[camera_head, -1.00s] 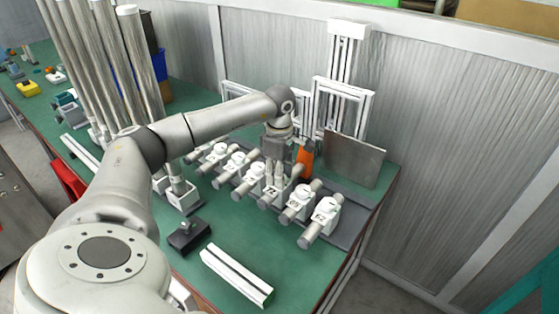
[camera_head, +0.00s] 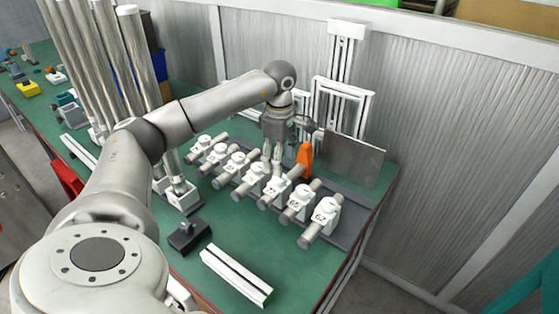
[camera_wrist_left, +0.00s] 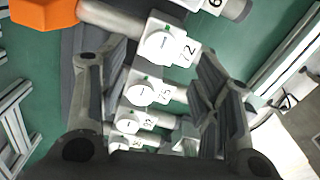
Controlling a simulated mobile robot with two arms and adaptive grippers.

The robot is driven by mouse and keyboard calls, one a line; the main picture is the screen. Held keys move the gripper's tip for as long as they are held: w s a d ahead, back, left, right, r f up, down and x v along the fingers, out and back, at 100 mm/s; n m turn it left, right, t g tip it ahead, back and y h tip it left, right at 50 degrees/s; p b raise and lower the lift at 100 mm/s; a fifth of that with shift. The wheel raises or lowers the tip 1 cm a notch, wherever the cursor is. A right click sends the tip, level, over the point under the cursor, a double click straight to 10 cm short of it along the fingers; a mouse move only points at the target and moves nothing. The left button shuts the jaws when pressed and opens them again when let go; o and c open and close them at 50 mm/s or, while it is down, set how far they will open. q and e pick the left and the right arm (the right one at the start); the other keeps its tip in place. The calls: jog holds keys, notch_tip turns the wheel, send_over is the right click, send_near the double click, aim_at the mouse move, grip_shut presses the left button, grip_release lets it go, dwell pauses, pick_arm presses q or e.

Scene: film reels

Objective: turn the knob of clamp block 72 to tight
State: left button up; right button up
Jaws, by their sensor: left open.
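Clamp block 72 (camera_head: 271,196) is a white block on a grey rod, in the row of similar blocks on the green bench. In the left wrist view, block 72 (camera_wrist_left: 184,52) shows its number, and its round white knob (camera_wrist_left: 161,46) has a dark pointer line and a small green mark beside it. My left gripper (camera_head: 272,157) is open and empty, pointing down above the row, apart from the blocks. In the left wrist view, its fingers (camera_wrist_left: 150,62) frame the neighbouring blocks, with block 72 just beyond the tips. My right gripper is out of view.
Blocks 65 (camera_head: 297,205) and 62 (camera_head: 322,216) stand to the right, several others to the left. An orange piece (camera_head: 304,160) and a grey plate (camera_head: 354,160) stand behind. A white profile (camera_head: 237,276) and a dark block (camera_head: 189,236) lie in front.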

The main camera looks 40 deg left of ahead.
pick_arm(q)
notch_tip(320, 180, up, 7)
jog(key=shift+f, duration=0.2)
dwell(0.5)
